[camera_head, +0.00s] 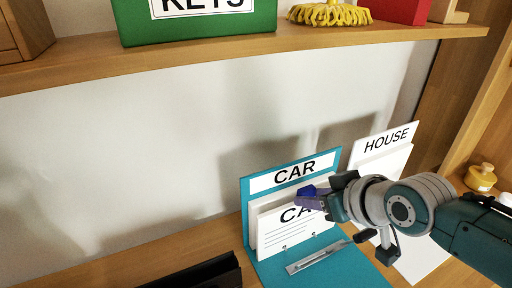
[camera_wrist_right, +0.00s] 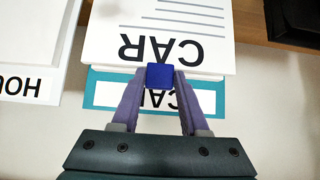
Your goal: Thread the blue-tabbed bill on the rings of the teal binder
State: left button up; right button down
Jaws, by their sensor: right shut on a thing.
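The teal binder (camera_head: 247,195) stands open on the desk, its upright back labelled CAR and its base lying forward. A metal ring bar (camera_head: 318,257) lies on the base. The white bill (camera_head: 275,234), marked CAR with printed lines, is upright in front of the binder's back; it also shows in the right wrist view (camera_wrist_right: 190,22). Its blue tab (camera_wrist_right: 160,76) is between the fingers of my right gripper (camera_wrist_right: 159,82), which is shut on it. Whether the bill's holes are around the rings I cannot tell. My left gripper is not in view.
A white HOUSE binder (camera_head: 388,140) stands close on the right, behind my right arm. A black tray (camera_head: 200,274) lies on the desk at front left. A wooden shelf (camera_head: 200,65) above holds a green KEYS box (camera_head: 200,28) and a yellow brush (camera_head: 330,14).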

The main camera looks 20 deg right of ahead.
jog(key=shift+w+b, duration=0.45)
jog(key=shift+w, duration=0.35)
dwell(0.4)
grip_release()
dwell(0.6)
notch_tip(320, 180, up, 2)
jog(key=shift+r+p, duration=0.25)
jog(key=shift+p, duration=1)
notch_tip(320, 180, up, 6)
jog(key=p, duration=0.6)
jog(key=shift+f, duration=0.15)
jog(key=shift+a+f, duration=0.1)
